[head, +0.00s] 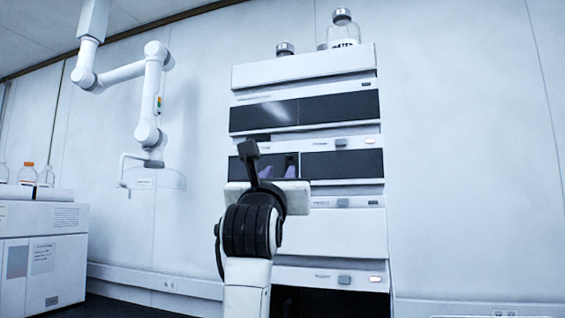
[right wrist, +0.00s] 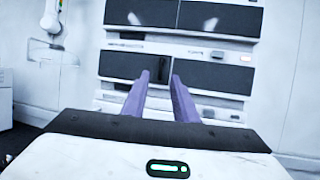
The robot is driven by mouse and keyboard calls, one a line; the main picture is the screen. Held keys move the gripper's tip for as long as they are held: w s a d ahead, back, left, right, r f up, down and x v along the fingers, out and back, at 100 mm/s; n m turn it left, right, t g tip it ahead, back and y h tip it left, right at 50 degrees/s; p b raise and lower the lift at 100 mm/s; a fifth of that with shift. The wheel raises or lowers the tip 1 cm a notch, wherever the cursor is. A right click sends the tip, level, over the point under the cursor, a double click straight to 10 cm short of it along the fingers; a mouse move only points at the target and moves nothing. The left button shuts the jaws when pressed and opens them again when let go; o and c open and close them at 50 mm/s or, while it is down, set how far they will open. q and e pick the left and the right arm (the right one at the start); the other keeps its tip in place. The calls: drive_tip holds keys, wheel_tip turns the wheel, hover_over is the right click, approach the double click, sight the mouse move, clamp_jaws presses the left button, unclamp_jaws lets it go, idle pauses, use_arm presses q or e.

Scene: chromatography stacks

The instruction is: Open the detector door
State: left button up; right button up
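A tall chromatography stack (head: 335,232) of white modules with dark front panels stands against the wall. I cannot read which module is the detector. One module has a wide dark panel (head: 342,164) at mid height; its front also shows in the right wrist view (right wrist: 213,75). My right gripper (head: 278,168) is in front of that module's left part. Its two purple fingers are apart with nothing between them, and in the right wrist view (right wrist: 160,77) they point at the dark front. I cannot tell whether they touch it. My left gripper is not in view.
Bottles (head: 343,28) stand on top of the stack. A jointed white extraction arm (head: 150,100) hangs at the left. A white instrument (head: 40,250) with bottles on it stands at the far left. The wall right of the stack is bare.

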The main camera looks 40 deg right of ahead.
sight(286, 162)
drive_tip(key=p+x, duration=0.3)
drive_tip(key=x, duration=0.6)
drive_tip(key=shift+d+r, duration=0.2)
drive_tip(key=shift+d, duration=0.05)
clamp_jaws()
idle(1.0)
